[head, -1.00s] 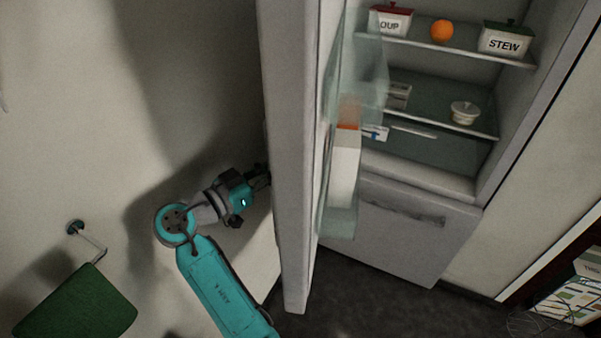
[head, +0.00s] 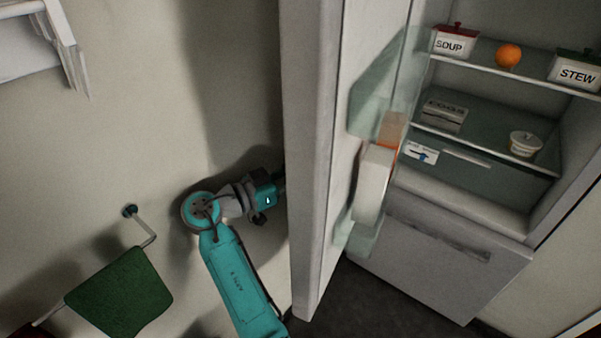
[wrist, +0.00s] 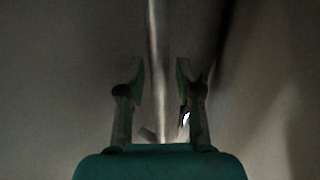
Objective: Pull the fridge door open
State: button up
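The grey fridge door (head: 312,160) stands wide open, edge-on in the head view, with its inner face and shelf bins towards the right. My gripper reaches the outer side of the door from the left; its fingers are hidden behind the door there. In the wrist view, a pale vertical handle bar (wrist: 156,40) runs between the two fingers of my gripper (wrist: 160,80). The fingers are apart, with a gap visible on each side of the bar. I cannot tell whether either finger touches it. The fridge interior (head: 470,195) is exposed.
A soup box (head: 455,42), an orange (head: 508,55), a stew box (head: 576,72) and a white tub (head: 525,143) stand on the fridge shelves. A green towel (head: 120,295) hangs on the wall at left. The wall is close behind my arm.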

jog(key=shift+r, duration=0.2)
notch_tip(320, 180, up, 10)
jog(key=shift+f, duration=0.15)
dwell(0.4)
